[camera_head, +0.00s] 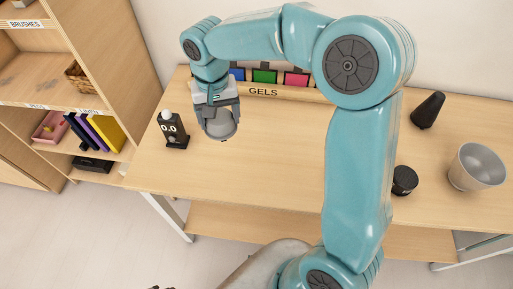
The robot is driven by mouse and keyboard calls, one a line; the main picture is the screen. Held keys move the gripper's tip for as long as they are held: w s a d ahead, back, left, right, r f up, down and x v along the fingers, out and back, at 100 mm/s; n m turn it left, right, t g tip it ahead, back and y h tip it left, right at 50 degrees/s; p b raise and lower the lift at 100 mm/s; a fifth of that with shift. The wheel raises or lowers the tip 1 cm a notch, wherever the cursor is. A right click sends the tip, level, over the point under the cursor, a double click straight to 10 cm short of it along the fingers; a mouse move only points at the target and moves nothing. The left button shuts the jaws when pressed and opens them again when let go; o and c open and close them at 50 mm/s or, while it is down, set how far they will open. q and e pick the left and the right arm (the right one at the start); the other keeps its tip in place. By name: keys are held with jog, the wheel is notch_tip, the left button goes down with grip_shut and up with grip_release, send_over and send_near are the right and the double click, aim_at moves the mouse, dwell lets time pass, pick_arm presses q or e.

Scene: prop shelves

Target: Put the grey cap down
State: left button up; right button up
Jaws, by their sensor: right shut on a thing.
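My right gripper (217,108) reaches over the left part of the wooden table (270,150) and points down. It is shut on the grey cap (219,128), a rounded grey piece that shows below the fingers. The fingers hide the cap's upper part. I cannot tell whether the cap touches the tabletop.
A black device reading 0.0 (173,130) stands just left of the gripper. Behind are coloured gels in a rack labelled GELS (263,92). A black cone (428,110), a black round piece (404,181) and a grey bowl (478,167) stand at the right. Shelves (60,75) are at the left.

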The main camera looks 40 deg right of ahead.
jog(key=s+d+r+m+b, duration=0.2)
jog(key=d+m+b, duration=0.25)
jog(key=d, duration=0.75)
notch_tip(320, 180, down, 20)
jog(key=shift+w+a+f+b, duration=0.1)
jog(key=shift+w+a+b, duration=0.05)
jog(key=shift+b, duration=0.7)
jog(key=shift+f, duration=0.1)
jog(key=o, duration=1.1)
jog(key=shift+o, duration=0.2)
jog(key=shift+r, duration=0.45)
notch_tip(320, 180, up, 12)
jog(key=shift+f+p, duration=0.2)
jog(key=shift+p, duration=0.1)
